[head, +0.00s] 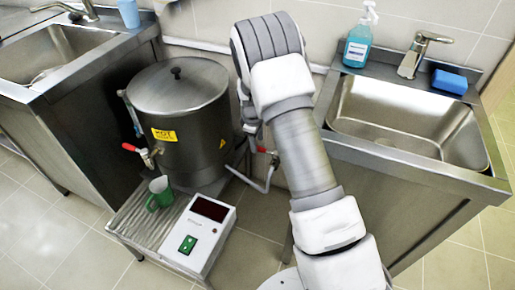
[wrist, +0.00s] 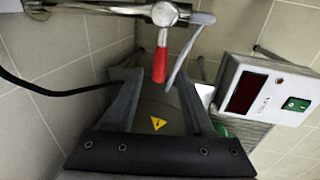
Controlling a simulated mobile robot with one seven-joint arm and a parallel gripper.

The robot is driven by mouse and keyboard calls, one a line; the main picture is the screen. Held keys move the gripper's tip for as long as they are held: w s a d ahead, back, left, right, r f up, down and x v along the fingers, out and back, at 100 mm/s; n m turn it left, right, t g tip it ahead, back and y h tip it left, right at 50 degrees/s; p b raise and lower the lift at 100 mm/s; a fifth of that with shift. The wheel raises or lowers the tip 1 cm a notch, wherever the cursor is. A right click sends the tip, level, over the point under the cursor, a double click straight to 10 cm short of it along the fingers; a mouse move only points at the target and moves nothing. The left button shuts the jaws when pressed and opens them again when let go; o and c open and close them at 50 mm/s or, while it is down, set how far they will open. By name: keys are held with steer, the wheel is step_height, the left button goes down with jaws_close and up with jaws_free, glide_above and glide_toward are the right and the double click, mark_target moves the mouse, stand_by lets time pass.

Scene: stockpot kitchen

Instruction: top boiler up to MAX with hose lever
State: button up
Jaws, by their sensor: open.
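The boiler (head: 178,95) is a lidded steel pot with a yellow HOT label. A thin upright tube (head: 132,115) runs up its left side; no water level or MAX mark is readable. The red hose lever (wrist: 160,64) hangs from a metal valve (wrist: 165,14) in the wrist view. A grey hose (wrist: 184,48) curves down beside it. My gripper (wrist: 154,92) is open, with its fingers on either side of the lever's lower end and a gap on both sides. In the head view my arm mostly hides the gripper; a bit of red lever (head: 262,150) shows beside it.
A red-handled tap (head: 130,147) is on the boiler's front, with a green mug (head: 160,193) below. A white control box (head: 203,232) stands on the slatted stand (head: 130,222). Sinks (head: 60,50) (head: 405,118) flank the boiler. A black cable (wrist: 45,90) crosses the wrist view's left.

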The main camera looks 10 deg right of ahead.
steer(key=shift+w+d+f, duration=0.1)
steer(key=shift+f, duration=0.55)
steer(key=shift+w+d+f, duration=0.1)
steer(key=shift+f, duration=0.55)
steer(key=shift+a, duration=0.1)
jaws_close()
stand_by(0.4)
